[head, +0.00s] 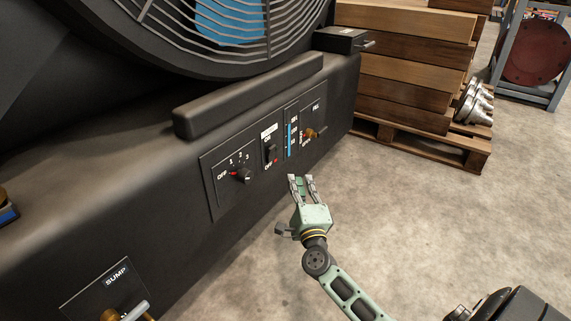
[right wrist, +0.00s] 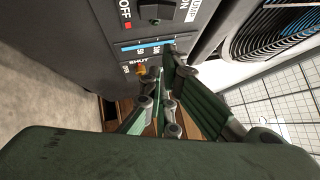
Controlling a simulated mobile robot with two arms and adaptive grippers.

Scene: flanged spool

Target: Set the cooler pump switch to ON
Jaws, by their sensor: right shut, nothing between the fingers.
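The cooler pump switch (head: 272,152) is a small black switch on the dark cooler's front panel, with ON above and OFF below. A red mark shows near OFF. It also shows at the top of the right wrist view (right wrist: 155,12), partly cut by the frame edge. I cannot tell its lever position. My right gripper (head: 301,180) is shut and empty, below and in front of the panel, apart from the switch. In the right wrist view its fingers (right wrist: 166,75) point toward the panel near the blue gauge. My left gripper is not in view.
A speed knob (head: 244,175) sits left of the switch; a blue level gauge (head: 291,140) and a brass valve (head: 311,134) sit right. A ledge (head: 250,95) juts above. A sump valve (head: 112,314) is low left.

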